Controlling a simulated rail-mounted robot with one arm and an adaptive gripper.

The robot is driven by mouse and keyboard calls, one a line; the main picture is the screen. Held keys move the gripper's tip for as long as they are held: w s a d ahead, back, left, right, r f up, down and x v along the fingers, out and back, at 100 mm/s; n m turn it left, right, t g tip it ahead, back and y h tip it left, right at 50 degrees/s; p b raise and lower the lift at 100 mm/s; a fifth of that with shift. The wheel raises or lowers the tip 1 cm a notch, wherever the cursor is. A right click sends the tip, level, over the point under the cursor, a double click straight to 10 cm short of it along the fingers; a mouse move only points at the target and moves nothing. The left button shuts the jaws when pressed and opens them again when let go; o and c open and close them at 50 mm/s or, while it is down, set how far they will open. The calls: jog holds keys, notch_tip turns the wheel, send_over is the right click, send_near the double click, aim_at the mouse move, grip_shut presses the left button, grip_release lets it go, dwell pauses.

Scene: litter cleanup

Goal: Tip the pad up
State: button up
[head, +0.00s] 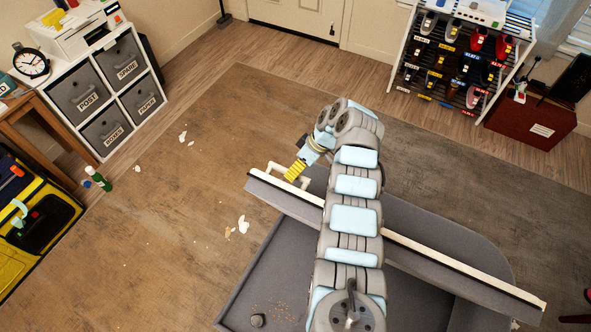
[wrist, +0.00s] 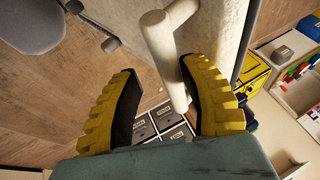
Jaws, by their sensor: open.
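The pad appears to be the long board with a white top edge (head: 420,252) and a dark strip, lying diagonally across the grey tray in the head view. In the wrist view its pale face (wrist: 222,30) is at top centre. A white tubular handle (wrist: 160,50) stands out from it and also shows in the head view (head: 277,168). My gripper (head: 293,172) is open at the board's left end. In the wrist view its yellow fingers (wrist: 157,68) lie either side of the handle, apart from it on the left; contact on the right is unclear. My arm hides the board's middle.
The grey tray (head: 265,280) holds crumbs and a small dark round item (head: 257,320). Paper scraps (head: 243,225) and a green bottle (head: 98,182) lie on the floor. A bin cabinet (head: 104,95) stands back left, a shoe rack (head: 455,60) back right. Floor left of the board is mostly clear.

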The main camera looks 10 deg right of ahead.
jog(key=v, duration=1.2)
